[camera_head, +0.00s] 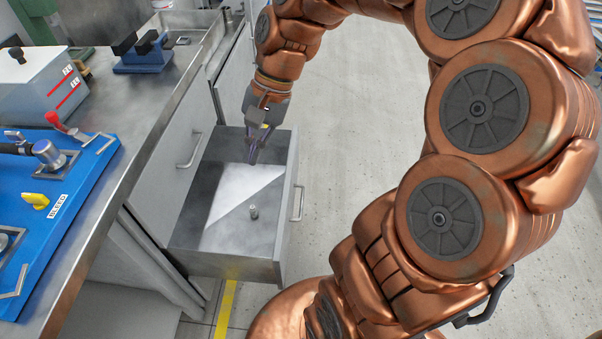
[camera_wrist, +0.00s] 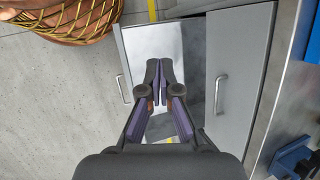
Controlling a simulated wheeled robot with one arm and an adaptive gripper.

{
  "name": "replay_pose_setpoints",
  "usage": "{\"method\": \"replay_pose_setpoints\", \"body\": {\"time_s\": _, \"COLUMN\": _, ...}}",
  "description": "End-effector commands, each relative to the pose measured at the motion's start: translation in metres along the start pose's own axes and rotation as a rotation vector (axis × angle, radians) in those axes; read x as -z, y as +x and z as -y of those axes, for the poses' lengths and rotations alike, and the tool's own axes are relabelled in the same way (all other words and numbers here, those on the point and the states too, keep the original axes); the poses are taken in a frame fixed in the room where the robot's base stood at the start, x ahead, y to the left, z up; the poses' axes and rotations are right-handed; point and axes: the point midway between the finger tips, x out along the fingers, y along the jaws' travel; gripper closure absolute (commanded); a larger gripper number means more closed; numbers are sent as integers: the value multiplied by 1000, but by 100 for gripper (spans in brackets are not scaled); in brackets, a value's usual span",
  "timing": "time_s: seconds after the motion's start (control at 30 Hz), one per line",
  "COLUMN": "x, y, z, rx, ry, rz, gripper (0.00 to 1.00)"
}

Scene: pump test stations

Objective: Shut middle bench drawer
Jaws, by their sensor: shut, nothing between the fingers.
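In the wrist view the shut fingers (camera_wrist: 159,68) cover part of the open drawer (camera_wrist: 150,40). Whether the fingertips touch the drawer cannot be told.
The steel bench top (camera_head: 150,110) carries a blue pump panel (camera_head: 50,215), a white box (camera_head: 42,85) and a blue vise (camera_head: 143,52). A closed grey front with a handle (camera_head: 188,150) adjoins the drawer. Open floor (camera_head: 350,130) lies to the right.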

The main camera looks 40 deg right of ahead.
Motion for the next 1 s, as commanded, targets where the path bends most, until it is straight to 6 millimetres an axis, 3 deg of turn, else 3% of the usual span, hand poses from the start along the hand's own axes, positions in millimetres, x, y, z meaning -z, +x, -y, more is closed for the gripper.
{"method": "replay_pose_setpoints", "body": {"time_s": 0.03, "x": 26, "y": 17, "z": -5, "rx": 42, "ry": 72, "rz": 9, "gripper": 100}}
{"method": "replay_pose_setpoints", "body": {"time_s": 0.27, "x": 124, "y": 38, "z": -28, "rx": 223, "ry": 437, "rz": 58, "gripper": 100}}
{"method": "replay_pose_setpoints", "body": {"time_s": 0.47, "x": 215, "y": 61, "z": -83, "rx": 377, "ry": 787, "rz": 111, "gripper": 100}}
{"method": "replay_pose_setpoints", "body": {"time_s": 0.6, "x": 271, "y": 78, "z": -135, "rx": 475, "ry": 1026, "rz": 151, "gripper": 100}}
{"method": "replay_pose_setpoints", "body": {"time_s": 0.8, "x": 318, "y": 96, "z": -198, "rx": 568, "ry": 1269, "rz": 193, "gripper": 100}}
{"method": "replay_pose_setpoints", "body": {"time_s": 1.0, "x": 332, "y": 101, "z": -221, "rx": 603, "ry": 1356, "rz": 207, "gripper": 100}}
